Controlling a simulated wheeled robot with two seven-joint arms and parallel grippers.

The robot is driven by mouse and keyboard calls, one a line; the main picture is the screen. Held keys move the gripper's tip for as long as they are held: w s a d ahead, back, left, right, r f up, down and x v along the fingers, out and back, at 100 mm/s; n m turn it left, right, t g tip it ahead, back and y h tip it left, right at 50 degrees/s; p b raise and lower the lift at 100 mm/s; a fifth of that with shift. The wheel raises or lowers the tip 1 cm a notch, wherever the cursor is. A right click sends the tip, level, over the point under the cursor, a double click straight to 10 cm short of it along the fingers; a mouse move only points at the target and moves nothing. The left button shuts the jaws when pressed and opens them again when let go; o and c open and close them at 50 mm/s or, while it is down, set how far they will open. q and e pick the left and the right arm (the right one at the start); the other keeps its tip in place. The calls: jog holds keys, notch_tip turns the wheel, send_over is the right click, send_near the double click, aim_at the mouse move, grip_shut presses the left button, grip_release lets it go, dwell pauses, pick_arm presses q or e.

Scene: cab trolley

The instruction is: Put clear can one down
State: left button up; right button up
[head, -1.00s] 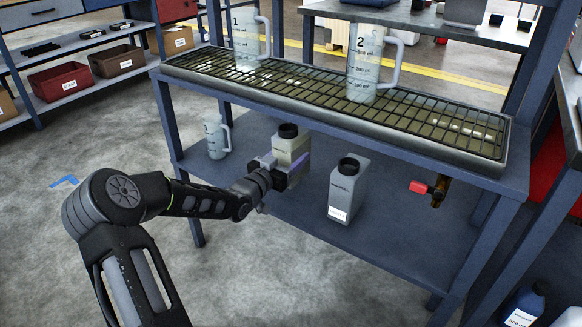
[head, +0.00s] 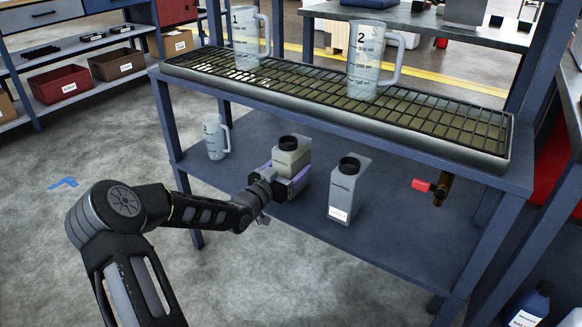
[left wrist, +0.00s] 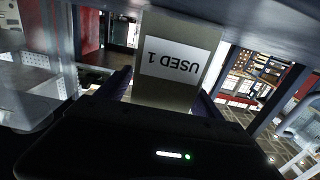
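A grey-beige can (head: 291,160) with a black cap is upright at the lower shelf (head: 270,205), under the drip grid. In the left wrist view the can (left wrist: 178,85) shows a white label reading "USED 1", upside down in the picture. My left gripper (head: 290,183) has its fingers on both sides of the can, shut on it low on its body. The can's base is hidden by the gripper, so I cannot tell whether it touches the shelf. A second grey can (head: 346,190) stands to its right, apart from it. My right gripper is not in view.
Measuring jugs 1 (head: 247,40) and 2 (head: 366,60) stand on the metal grid (head: 430,115) above. A smaller jug (head: 214,137) stands at the shelf's left. A red-handled valve (head: 424,185) hangs at the right.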

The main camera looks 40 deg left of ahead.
pick_arm(q)
jog(key=shift+o, duration=0.3)
jog(key=shift+r, duration=0.1)
jog(key=shift+s+r, duration=0.1)
jog(key=s+p, duration=0.4)
jog(key=s, duration=0.7)
jog(key=shift+s+d, duration=0.15)
jog(key=shift+s, duration=0.25)
